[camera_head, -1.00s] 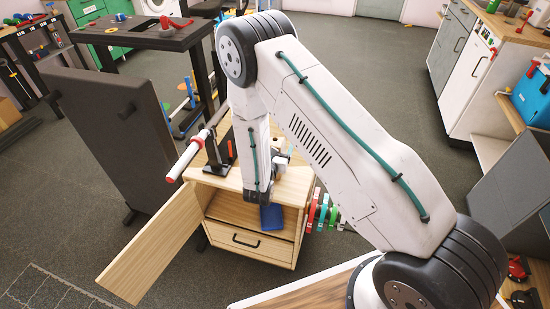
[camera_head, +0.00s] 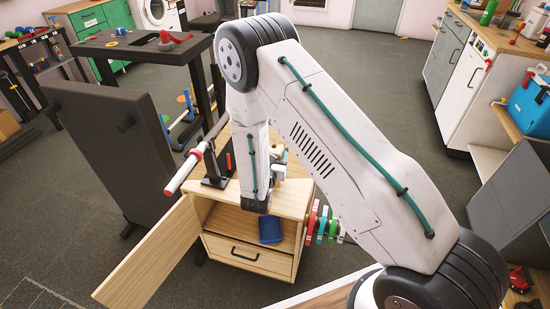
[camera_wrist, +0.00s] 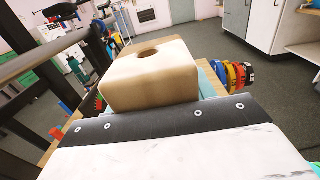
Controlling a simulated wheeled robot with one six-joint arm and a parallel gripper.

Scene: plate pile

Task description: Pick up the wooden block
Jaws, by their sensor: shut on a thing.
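The wooden block (camera_wrist: 150,82) is pale tan with a round hole in its upper face. It fills the middle of the wrist view, right against the dark front edge of my gripper (camera_wrist: 152,108). My gripper is shut on the block; the fingertips are mostly hidden behind it. In the head view my gripper (camera_head: 277,170) is largely hidden behind my forearm, above the top of a small wooden cabinet (camera_head: 292,199). Only a small tan part beside it shows there, perhaps the block. I cannot tell whether the block touches the cabinet top.
The cabinet's door (camera_head: 150,255) hangs open on the left, and a blue item (camera_head: 270,230) lies in its open compartment. Coloured discs (camera_head: 322,222) hang on the right side. A dark panel (camera_head: 110,150) stands left.

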